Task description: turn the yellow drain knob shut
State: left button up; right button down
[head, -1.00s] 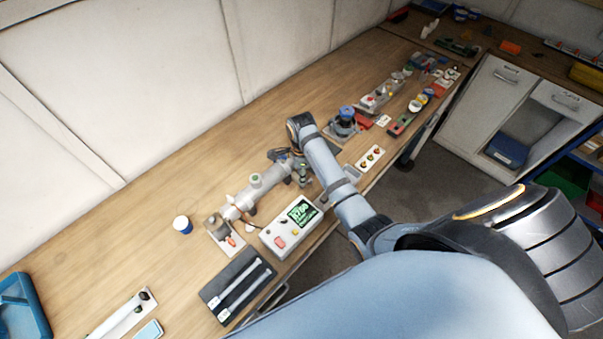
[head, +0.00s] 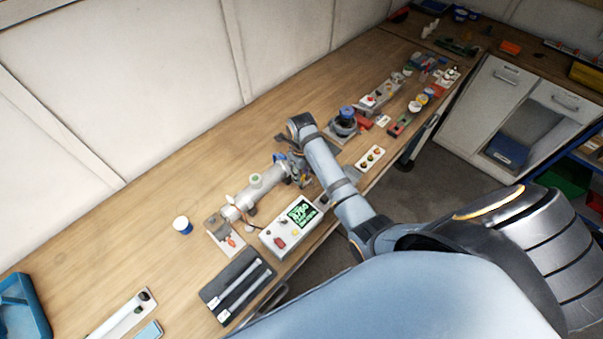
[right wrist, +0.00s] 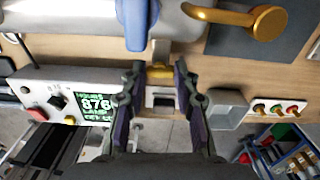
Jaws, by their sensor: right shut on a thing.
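The yellow drain knob (right wrist: 160,72) shows in the right wrist view, under the grey reactor tube (right wrist: 80,20). My right gripper (right wrist: 159,74) has one dark finger on each side of the knob and is shut on it. In the head view, my right gripper (head: 298,170) is at the right end of the reactor tube (head: 262,186), and my arm partly hides that end. The knob is too small and covered to make out there. My left gripper is not in view.
A blue handle (right wrist: 136,22) and a brass pipe (right wrist: 235,17) are close above the fingers. A control box (head: 291,228) with a lit green display stands in front of the tube. The bench behind is clear.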

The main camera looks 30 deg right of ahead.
jog(key=shift+s+f+m, duration=0.15)
jog(key=shift+m, duration=0.35)
jog(key=c, duration=1.3)
grip_release()
jog(key=shift+r, duration=0.45)
notch_tip(320, 180, up, 7)
jog(key=shift+f, duration=0.1)
